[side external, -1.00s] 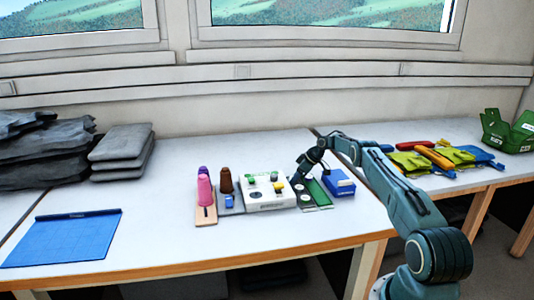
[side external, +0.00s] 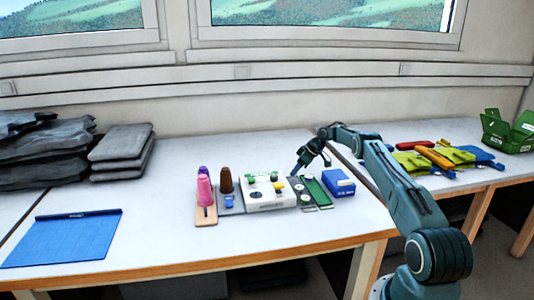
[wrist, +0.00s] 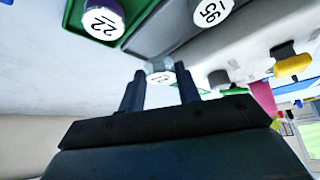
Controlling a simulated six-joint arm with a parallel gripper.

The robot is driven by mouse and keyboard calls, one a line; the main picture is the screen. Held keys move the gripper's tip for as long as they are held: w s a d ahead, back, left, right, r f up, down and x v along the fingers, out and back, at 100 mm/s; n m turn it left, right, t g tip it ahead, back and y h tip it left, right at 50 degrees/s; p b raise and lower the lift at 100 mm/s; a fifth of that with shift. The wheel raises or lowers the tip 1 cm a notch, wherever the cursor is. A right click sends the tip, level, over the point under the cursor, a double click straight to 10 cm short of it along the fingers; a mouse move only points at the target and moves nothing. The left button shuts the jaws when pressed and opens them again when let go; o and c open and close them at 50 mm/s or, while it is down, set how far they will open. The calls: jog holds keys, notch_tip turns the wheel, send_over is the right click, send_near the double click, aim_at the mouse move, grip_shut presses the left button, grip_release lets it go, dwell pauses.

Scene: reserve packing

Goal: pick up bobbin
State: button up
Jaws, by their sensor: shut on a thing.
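My gripper (wrist: 160,84) shows in the wrist view with its two fingers on either side of a small bobbin (wrist: 161,70), shut on it. The bobbin has a pale rim and a white label facing the camera; the label is too small to read. In the side view my gripper (side external: 296,172) is at the back of the grey strip beside the white box; the bobbin in it cannot be made out there. Two other round pieces with white labels show in the wrist view: one marked 22 (wrist: 101,20) on a green strip and one marked 56 (wrist: 211,12) on a grey strip.
The white box with coloured knobs (side external: 262,205) is left of the strips, with pink (side external: 204,190) and brown (side external: 225,182) cones further left. A blue box (side external: 341,186) is at the right. A blue mat (side external: 65,240) lies at the left, near bare table.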

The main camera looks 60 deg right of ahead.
jog(key=shift+r, duration=3.2)
jog(key=shift+w+a, duration=0.4)
jog(key=shift+a, duration=0.35)
jog(key=w+a+n, duration=0.1)
jog(key=a, duration=0.2)
jog(key=w+a+n+y, duration=0.1)
jog(key=a, duration=0.2)
jog(key=w+a+n, duration=0.1)
jog(key=a, duration=0.2)
jog(key=shift+w+a+r+g+y, duration=0.1)
jog(key=shift+a+r+g+y, duration=0.2)
jog(key=shift+y, duration=0.1)
jog(key=a+n+y, duration=0.1)
jog(key=a+n, duration=0.2)
jog(key=a, duration=0.7)
jog(key=shift+w+a+g, duration=0.15)
jog(key=shift+g, duration=0.25)
jog(key=shift+f, duration=2.1)
